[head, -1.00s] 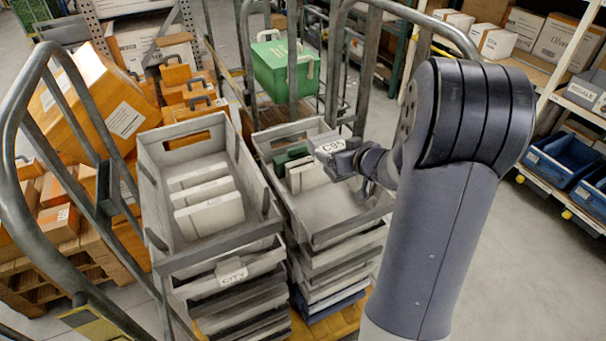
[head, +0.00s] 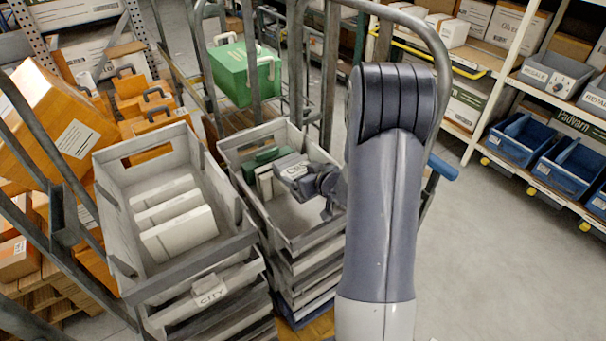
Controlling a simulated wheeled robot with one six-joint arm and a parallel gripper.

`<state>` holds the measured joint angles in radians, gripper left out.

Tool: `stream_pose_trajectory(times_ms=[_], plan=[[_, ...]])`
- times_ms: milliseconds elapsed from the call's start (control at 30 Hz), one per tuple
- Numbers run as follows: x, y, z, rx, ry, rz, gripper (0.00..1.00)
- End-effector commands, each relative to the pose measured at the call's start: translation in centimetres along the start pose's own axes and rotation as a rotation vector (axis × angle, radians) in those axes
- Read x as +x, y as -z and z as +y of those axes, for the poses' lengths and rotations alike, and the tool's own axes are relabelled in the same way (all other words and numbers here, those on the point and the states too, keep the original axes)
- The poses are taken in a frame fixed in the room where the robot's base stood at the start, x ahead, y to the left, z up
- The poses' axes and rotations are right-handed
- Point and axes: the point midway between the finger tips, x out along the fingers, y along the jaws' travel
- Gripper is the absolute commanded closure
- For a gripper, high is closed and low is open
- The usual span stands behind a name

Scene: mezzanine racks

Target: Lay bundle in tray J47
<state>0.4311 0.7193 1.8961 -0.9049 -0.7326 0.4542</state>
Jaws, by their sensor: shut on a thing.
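My gripper (head: 306,181) is shut on a small grey-white bundle (head: 291,165) with a short printed label, too small to read surely. It holds the bundle inside the outline of the right grey tray (head: 226,154), beside the items at its far end. I cannot tell whether the bundle touches them or the tray floor. A dark green bundle (head: 258,162) and a white one (head: 265,184) stand there. No tag reading J47 is visible.
Both trays top stacks inside a metal-framed cart (head: 428,40). A green box (head: 243,72) stands behind, with orange cases (head: 150,110) and cartons at left. Blue bins (head: 520,140) sit on a right-hand shelf. The floor (head: 510,250) at right is clear. My arm hides part of the cart.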

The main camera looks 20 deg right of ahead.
Motion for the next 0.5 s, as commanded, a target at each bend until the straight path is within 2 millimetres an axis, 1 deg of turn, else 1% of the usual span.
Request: stream_pose_trajectory(times_ms=[233, 500], plan=[[0.02, 0.02, 0.02, 0.000, 0.000, 0.001, 0.39], [0.43, -0.88, 0.00, 0.000, 0.000, 0.000, 0.39]])
